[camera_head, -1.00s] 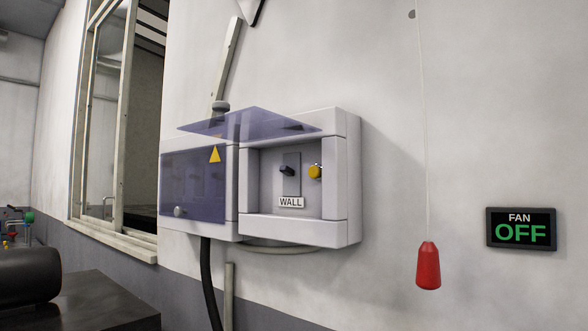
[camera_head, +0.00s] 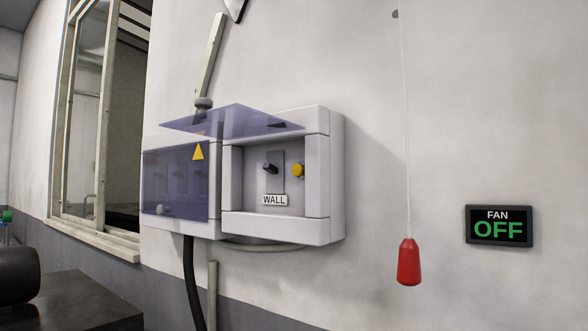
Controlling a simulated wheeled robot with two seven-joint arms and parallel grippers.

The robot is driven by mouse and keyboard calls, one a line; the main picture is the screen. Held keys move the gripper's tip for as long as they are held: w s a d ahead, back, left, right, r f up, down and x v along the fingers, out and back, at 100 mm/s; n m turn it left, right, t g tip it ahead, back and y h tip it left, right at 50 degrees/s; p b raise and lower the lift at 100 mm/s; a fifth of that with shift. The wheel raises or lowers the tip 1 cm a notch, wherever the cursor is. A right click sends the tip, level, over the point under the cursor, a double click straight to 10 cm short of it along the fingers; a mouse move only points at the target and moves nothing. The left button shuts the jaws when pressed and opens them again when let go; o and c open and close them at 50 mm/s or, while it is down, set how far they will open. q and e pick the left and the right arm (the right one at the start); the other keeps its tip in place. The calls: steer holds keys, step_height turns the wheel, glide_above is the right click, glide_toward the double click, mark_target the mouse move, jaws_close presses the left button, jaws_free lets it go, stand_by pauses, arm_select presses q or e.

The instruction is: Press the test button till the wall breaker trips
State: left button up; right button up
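The wall breaker (camera_head: 271,169) is a small dark lever on a grey plate inside the right-hand box, above a WALL label (camera_head: 274,200). The yellow test button (camera_head: 298,170) sits just right of it. The box (camera_head: 318,190) is pale grey, and its tinted purple cover (camera_head: 230,120) is swung up, leaving the front open. Neither of my grippers shows in the head view, and nothing touches the button or the lever.
A closed tinted panel (camera_head: 175,185) with a warning triangle adjoins on the left. A red pull handle (camera_head: 408,262) hangs on a cord to the right. A sign (camera_head: 499,227) reads FAN OFF. A dark table (camera_head: 85,300) stands at lower left. A window (camera_head: 95,130) is at left.

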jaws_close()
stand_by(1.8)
